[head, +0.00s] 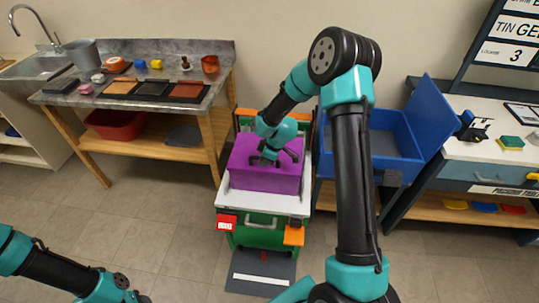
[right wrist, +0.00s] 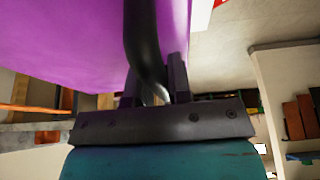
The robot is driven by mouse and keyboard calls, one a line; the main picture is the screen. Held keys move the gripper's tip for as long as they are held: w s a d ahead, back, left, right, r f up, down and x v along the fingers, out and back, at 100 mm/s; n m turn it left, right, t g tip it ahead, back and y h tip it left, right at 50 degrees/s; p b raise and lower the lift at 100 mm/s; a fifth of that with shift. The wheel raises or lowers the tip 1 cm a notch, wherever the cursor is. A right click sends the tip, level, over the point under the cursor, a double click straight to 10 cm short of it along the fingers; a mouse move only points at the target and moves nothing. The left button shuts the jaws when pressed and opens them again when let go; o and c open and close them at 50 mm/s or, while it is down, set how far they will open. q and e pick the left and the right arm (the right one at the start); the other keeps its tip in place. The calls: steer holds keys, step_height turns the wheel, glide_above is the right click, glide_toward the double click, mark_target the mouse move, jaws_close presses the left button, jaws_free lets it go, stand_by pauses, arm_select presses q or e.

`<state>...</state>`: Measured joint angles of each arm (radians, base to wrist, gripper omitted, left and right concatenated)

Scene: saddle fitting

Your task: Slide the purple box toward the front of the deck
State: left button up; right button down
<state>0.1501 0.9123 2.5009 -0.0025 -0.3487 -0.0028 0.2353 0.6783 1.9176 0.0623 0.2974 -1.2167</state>
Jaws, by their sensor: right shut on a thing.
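The purple box (head: 265,178) sits on the white deck (head: 262,201) of a green cart, with deck showing in front of it. My right gripper (head: 264,158) reaches down onto the box's top. In the right wrist view, the gripper (right wrist: 155,92) is shut on a dark curved handle (right wrist: 143,42) beside the purple box (right wrist: 70,45). The fingertips are partly hidden behind the handle. My left arm shows at the lower left of the head view, but its gripper is not in view.
A red block (head: 227,221) and an orange block (head: 294,235) are at the cart's front corners. An open blue bin (head: 392,165) stands close on the right. A workbench (head: 215,45) with trays is at the left. A grey mat (head: 260,288) lies in front.

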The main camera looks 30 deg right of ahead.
steer(key=shift+s+a, duration=0.8)
steer(key=shift+s, duration=0.15)
steer(key=c, duration=1)
jaws_free()
steer(key=shift+o, duration=0.2)
steer(key=v, duration=1.7)
steer(key=shift+r, duration=0.15)
steer(key=shift+d, duration=0.1)
steer(key=s+a+f+m, duration=0.4)
steer(key=s+a+f, duration=0.1)
steer(key=f, duration=0.4)
steer(key=s+a+f+m+g, duration=0.1)
steer(key=s+a+f+m, duration=0.3)
steer(key=f, duration=0.5)
steer(key=s+a+f+m, duration=0.4)
steer(key=s+a+f, duration=0.3)
steer(key=f, duration=0.3)
steer(key=shift+s+g, duration=0.4)
steer(key=shift+s, duration=0.15)
